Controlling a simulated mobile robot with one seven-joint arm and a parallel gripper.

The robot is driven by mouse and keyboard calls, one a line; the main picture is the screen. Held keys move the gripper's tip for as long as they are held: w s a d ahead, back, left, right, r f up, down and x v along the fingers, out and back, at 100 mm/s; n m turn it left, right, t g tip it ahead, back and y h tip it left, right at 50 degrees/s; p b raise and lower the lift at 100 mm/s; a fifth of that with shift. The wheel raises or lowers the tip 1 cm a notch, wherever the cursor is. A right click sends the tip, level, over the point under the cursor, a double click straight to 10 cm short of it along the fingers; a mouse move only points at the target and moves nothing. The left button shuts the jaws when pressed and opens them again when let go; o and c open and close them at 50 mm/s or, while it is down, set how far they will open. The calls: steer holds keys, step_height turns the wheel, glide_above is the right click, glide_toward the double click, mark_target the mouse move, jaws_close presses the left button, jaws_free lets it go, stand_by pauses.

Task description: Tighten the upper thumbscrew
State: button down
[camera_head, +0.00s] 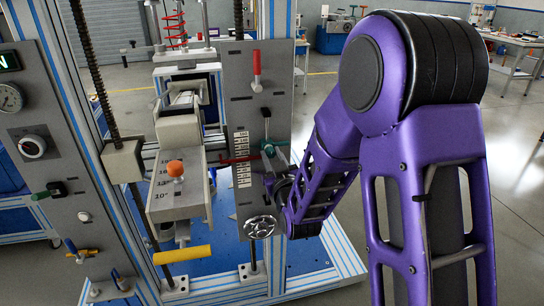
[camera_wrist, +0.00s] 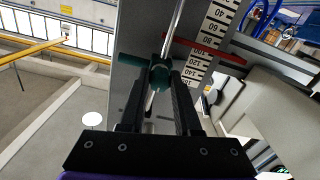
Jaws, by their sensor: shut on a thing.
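My gripper (camera_head: 269,160) is at the grey upright panel, just right of its numbered scale. In the wrist view, the two black fingers of my gripper (camera_wrist: 160,84) are closed around a teal thumbscrew (camera_wrist: 158,68) on a metal rod. A teal bar sticks out to the left of it. The teal thumbscrew (camera_head: 268,148) is small and partly hidden by my gripper in the head view. I cannot tell from the frames how tight it is, and its far side is hidden.
A red pointer (camera_head: 238,160) crosses the scale (camera_head: 242,172) left of my gripper. A red-handled lever (camera_head: 257,68) is above, and a handwheel (camera_head: 261,227) is below. A beam with an orange knob (camera_head: 175,168) stands to the left. The floor at right is open.

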steer(key=m, duration=1.1)
steer(key=shift+r+m, duration=0.1)
steer(key=shift+m, duration=0.3)
steer(key=m, duration=1.2)
steer(key=shift+a+r, duration=0.1)
stand_by(0.4)
steer(key=c, duration=0.6)
jaws_free()
steer(key=shift+c, duration=0.2)
steer(key=shift+o, duration=0.2)
